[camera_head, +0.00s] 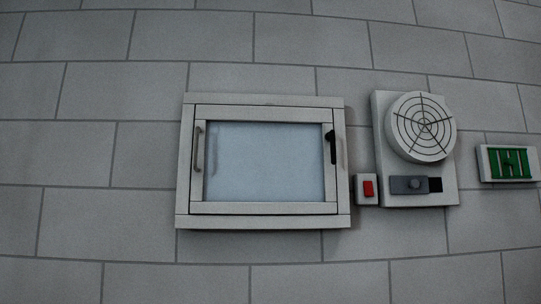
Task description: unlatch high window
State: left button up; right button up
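A window with a pale frame (262,221) and a bluish-grey frosted pane (264,162) is set in the wall, left of the picture's middle. Its sash looks closed within the frame. A black latch handle (332,147) sits on the right side of the sash, roughly upright. A grey bar handle (198,149) is fixed upright on the left side of the sash. Neither of my grippers shows in the head view.
Right of the window is a small box with a red switch (369,188). Beyond it, a pale panel (385,112) carries a round fan grille (421,127) and a dark grey slider with a knob (414,184). A green sign (509,163) is at the far right. Grey block wall (80,225) surrounds everything.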

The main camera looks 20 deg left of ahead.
aim_at(330, 136)
jog(key=i+l+u, duration=0.1)
jog(key=i+u, duration=0.2)
jog(key=u, duration=0.2)
jog(key=i+l+u, duration=0.25)
jog(key=u, duration=0.2)
jog(key=i+l+u, duration=0.3)
jog(key=u, duration=0.2)
